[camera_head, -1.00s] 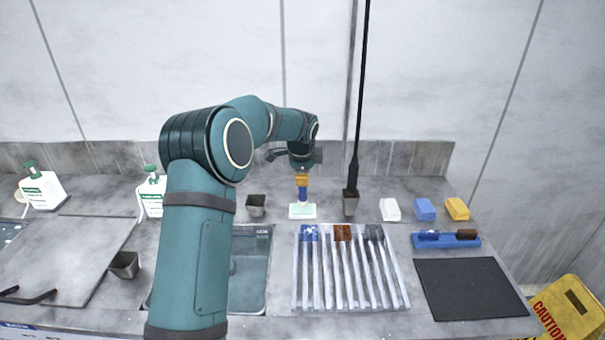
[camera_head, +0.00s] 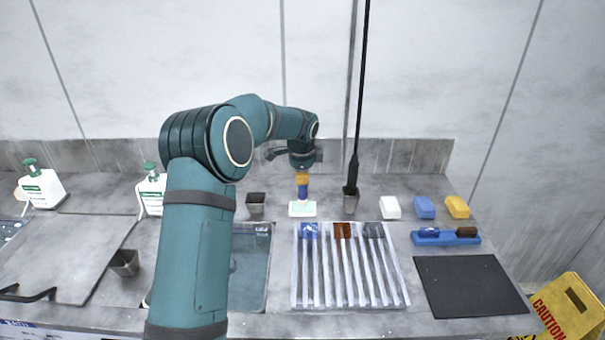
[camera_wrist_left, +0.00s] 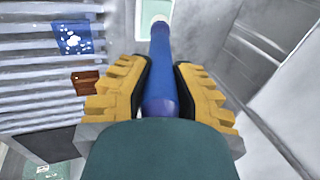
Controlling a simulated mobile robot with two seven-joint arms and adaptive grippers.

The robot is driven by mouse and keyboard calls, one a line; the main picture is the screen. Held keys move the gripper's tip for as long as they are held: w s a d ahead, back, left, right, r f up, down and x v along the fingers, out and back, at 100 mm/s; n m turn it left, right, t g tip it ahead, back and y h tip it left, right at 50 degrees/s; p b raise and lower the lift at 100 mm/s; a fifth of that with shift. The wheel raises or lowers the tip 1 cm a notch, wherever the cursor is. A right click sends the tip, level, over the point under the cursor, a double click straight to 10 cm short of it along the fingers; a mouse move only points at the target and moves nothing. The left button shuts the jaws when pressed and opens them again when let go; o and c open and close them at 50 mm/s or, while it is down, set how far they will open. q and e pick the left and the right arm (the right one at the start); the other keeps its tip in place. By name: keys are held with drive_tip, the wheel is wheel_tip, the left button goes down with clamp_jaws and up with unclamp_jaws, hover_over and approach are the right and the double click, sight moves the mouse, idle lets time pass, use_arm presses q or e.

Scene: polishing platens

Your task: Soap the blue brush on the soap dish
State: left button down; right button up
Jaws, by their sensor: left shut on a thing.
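My left gripper (camera_head: 302,176) reaches over the counter from the left and is shut on the blue brush (camera_head: 303,194). The brush stands about upright, its lower end at the pale green and white soap dish (camera_head: 302,210). In the left wrist view the blue brush handle (camera_wrist_left: 161,70) runs between the yellow finger pads of the gripper (camera_wrist_left: 163,92), with a pale tip at its far end. A part of the soap dish (camera_wrist_left: 140,20) shows behind that tip. I cannot tell whether the tip presses on the dish. My right gripper is not in view.
A ribbed rack (camera_head: 350,285) with blue, brown and dark blocks stands in front of the dish. Grey cups (camera_head: 255,203) flank the dish. White, blue and yellow blocks (camera_head: 424,207), a blue tray (camera_head: 445,240) and a black mat (camera_head: 470,286) lie to the right. Soap bottles (camera_head: 152,192) stand left.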

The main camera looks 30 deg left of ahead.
use_arm(q)
drive_tip(key=shift+f, duration=0.45)
idle(0.3)
idle(1.2)
drive_tip(key=shift+r+p, duration=2.85)
drive_tip(key=shift+r, duration=0.65)
